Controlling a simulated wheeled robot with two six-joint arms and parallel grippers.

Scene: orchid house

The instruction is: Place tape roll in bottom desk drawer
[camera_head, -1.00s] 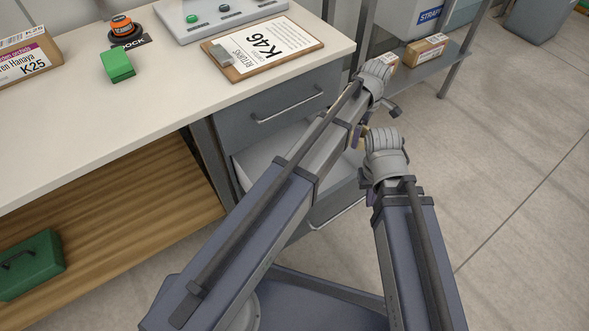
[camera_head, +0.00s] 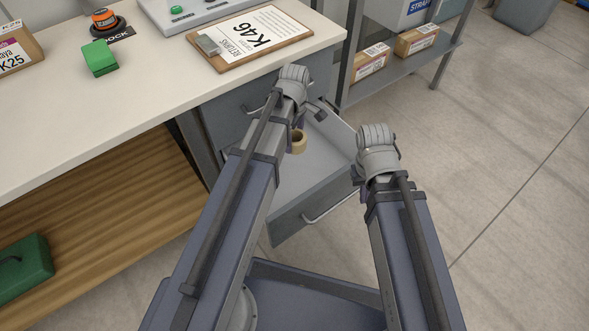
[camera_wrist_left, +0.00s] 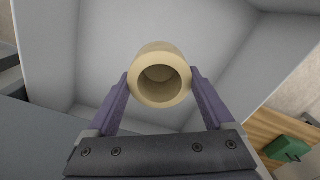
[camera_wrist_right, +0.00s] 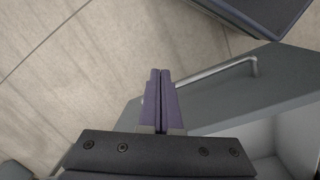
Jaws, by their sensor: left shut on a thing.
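The tan tape roll (camera_wrist_left: 159,88) is held between the two purple fingers of my left gripper (camera_wrist_left: 160,82). In the head view the tape roll (camera_head: 299,141) shows just below my left wrist, over the open bottom drawer (camera_head: 310,168). In the left wrist view the empty pale drawer interior (camera_wrist_left: 115,45) lies beneath the roll. My right gripper (camera_wrist_right: 160,75) is shut and empty, with its fingers together. It is beside the grey drawer front and its bar handle (camera_wrist_right: 225,68). In the head view the right fingers are hidden behind my wrist.
The closed upper drawer (camera_head: 225,115) is under the desk top (camera_head: 150,107). A shelf with cartons (camera_head: 371,62) stands behind. The floor at right is clear.

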